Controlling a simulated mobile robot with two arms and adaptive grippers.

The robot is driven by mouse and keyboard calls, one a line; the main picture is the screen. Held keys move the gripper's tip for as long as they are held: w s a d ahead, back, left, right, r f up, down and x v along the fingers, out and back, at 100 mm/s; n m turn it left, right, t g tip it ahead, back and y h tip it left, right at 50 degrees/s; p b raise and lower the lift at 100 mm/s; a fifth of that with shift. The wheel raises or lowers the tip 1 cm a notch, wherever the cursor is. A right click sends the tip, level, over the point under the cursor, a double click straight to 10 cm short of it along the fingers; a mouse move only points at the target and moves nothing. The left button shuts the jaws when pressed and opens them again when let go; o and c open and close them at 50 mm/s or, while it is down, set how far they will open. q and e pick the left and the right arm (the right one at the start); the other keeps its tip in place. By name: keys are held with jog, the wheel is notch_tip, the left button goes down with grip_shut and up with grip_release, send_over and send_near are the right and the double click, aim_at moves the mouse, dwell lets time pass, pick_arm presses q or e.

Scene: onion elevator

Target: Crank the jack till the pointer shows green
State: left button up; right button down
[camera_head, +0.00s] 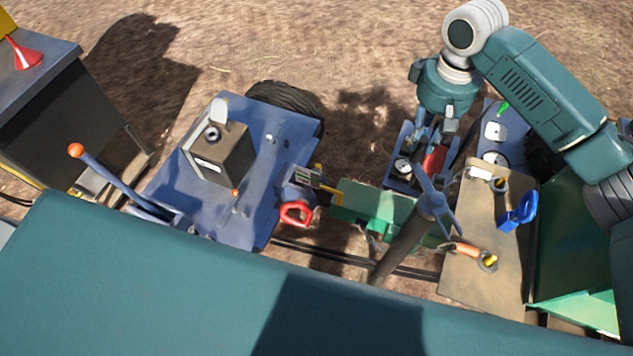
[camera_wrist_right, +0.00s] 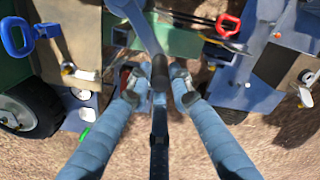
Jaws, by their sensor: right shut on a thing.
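My right gripper (camera_head: 421,152) reaches down beside the jack, at a red part (camera_head: 435,159). In the right wrist view its fingers (camera_wrist_right: 158,92) stand either side of a dark bar, the crank handle (camera_wrist_right: 159,125), and the gripper is shut on it. The handle meets a blue arm (camera_wrist_right: 139,22) at its upper end. A blue spoked piece on a grey post (camera_head: 402,247) shows in front in the head view. A small white dial (camera_head: 402,168) sits left of the gripper. Its pointer and colour are too small to read. My left gripper is not in view.
A blue cart (camera_head: 270,175) with a box and a red handle (camera_head: 296,214) stands to the left. A green beam (camera_head: 370,203) runs across the middle. A tan panel (camera_head: 490,225) with a blue handle (camera_head: 518,213) is at right. Bare ground lies behind.

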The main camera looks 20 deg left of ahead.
dwell(0.4)
jog(key=shift+w+d+r+m+p, duration=0.1)
jog(key=shift+d+r+m+p, duration=0.15)
jog(key=shift+p, duration=0.35)
jog(key=shift+w+d+f+m+p, duration=0.15)
jog(key=shift+w+d+m+p, duration=0.25)
jog(key=shift+m+p, duration=0.4)
jog(key=shift+d+p, duration=0.1)
jog(key=shift+p, duration=0.2)
jog(key=p, duration=0.1)
jog(key=d+m+p, duration=0.1)
jog(key=shift+w+d+p, duration=0.25)
jog(key=shift+p, duration=0.1)
